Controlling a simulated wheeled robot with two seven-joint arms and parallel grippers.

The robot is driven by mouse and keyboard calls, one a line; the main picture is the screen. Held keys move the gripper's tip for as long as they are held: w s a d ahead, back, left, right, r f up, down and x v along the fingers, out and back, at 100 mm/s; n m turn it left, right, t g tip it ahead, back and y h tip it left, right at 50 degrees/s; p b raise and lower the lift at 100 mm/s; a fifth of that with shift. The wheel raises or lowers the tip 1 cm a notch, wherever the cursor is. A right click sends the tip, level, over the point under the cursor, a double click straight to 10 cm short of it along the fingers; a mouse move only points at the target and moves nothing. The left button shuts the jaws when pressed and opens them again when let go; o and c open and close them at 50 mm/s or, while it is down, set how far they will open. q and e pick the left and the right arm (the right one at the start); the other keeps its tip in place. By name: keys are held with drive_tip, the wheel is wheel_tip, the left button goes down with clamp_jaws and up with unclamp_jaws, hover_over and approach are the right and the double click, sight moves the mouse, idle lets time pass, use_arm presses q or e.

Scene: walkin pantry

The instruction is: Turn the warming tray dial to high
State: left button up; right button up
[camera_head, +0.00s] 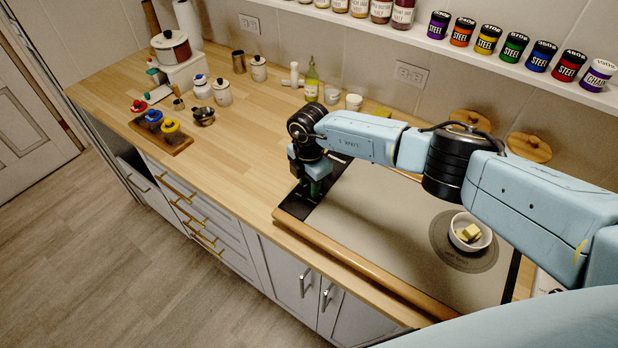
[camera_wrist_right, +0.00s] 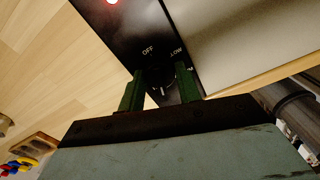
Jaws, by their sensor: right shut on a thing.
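The warming tray (camera_head: 385,215) is a flat grey plate with a black control strip at its left end and a wooden front edge, set on the counter. My right gripper (camera_head: 312,190) points down at this strip. In the right wrist view my right gripper (camera_wrist_right: 160,78) has its two green fingers shut on the black dial (camera_wrist_right: 162,92), one on each side. The labels OFF and LOW show beyond the dial; the others are mostly hidden. A short white mark shows on the dial, but its setting is hard to tell. My left gripper is not in view.
A white bowl (camera_head: 470,232) with yellow pieces stands on the tray's round marked area. A red light (camera_wrist_right: 112,1) glows on the control strip. The counter between is largely clear.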

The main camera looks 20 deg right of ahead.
sight(309, 183)
drive_tip(key=shift+r+m+p, duration=0.1)
drive_tip(key=shift+m+p, duration=0.45)
drive_tip(key=shift+m, duration=0.65)
drive_tip(key=o, duration=1)
wheel_tip(309, 183, up, 13)
drive_tip(key=shift+r+b, duration=0.15)
drive_tip(key=shift+b, duration=0.15)
